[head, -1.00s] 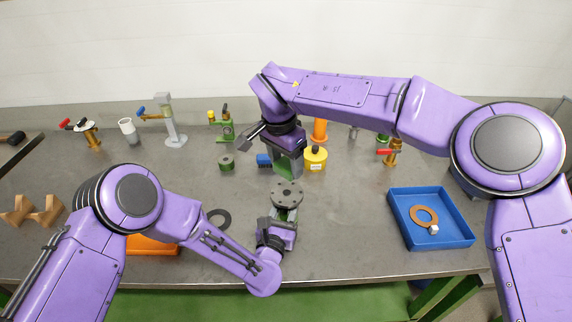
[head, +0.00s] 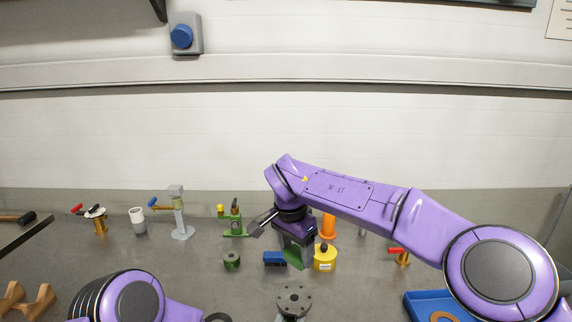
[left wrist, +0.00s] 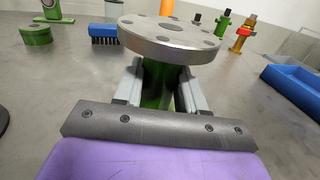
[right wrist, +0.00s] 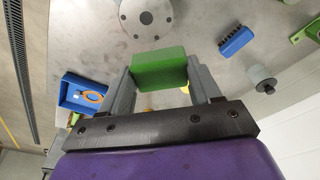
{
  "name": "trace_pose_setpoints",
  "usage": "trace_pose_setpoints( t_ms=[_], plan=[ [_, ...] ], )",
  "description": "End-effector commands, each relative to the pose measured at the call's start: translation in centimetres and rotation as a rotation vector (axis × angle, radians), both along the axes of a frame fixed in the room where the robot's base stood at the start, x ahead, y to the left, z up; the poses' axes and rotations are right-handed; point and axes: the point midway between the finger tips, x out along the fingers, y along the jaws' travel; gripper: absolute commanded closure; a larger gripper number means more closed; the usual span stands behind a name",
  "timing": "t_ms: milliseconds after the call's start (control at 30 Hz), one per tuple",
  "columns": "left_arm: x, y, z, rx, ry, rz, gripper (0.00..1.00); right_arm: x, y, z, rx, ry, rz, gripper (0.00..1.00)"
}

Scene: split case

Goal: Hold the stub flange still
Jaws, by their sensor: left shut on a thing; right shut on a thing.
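The stub flange (head: 294,298) is a grey disc with bolt holes, at the bottom of the head view. In the left wrist view its disc (left wrist: 170,38) sits face up on a green neck. My left gripper (left wrist: 158,88) is shut on that neck below the disc; in the head view it is mostly below the frame. My right gripper (right wrist: 162,76) is shut on a green block (right wrist: 159,69), behind the flange in the head view. In the right wrist view the flange disc (right wrist: 146,14) appears apart from the block.
A blue brush (head: 274,259), a green round part (head: 232,260) and a yellow container (head: 324,260) stand near my right gripper. A blue tray (head: 420,300) is at the right. Several valve-like fittings stand along the back of the table, before a wall.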

Motion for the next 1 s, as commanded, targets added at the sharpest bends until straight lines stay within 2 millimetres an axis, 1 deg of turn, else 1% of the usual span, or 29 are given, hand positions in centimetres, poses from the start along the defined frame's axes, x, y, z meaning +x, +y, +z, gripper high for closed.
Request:
trace_pose_setpoints(
  t_ms=[500, 700, 1000],
  plan=[
    [0.0, 0.1, -0.2, 0.002, 0.003, 0.001, 0.99, 3.6, -0.7, 2.4, -0.004, 0.000, -0.003, 0.62],
    [0.0, 0.1, -0.2, 0.002, 0.003, 0.001, 0.99, 4.1, -0.8, 3.0, 0.001, -0.001, 0.000, 0.62],
    [0.0, 0.1, 0.0, 0.002, 0.002, 0.001, 0.99, 4.1, -0.9, 3.1, 0.001, -0.001, 0.000, 0.62]
  ],
)
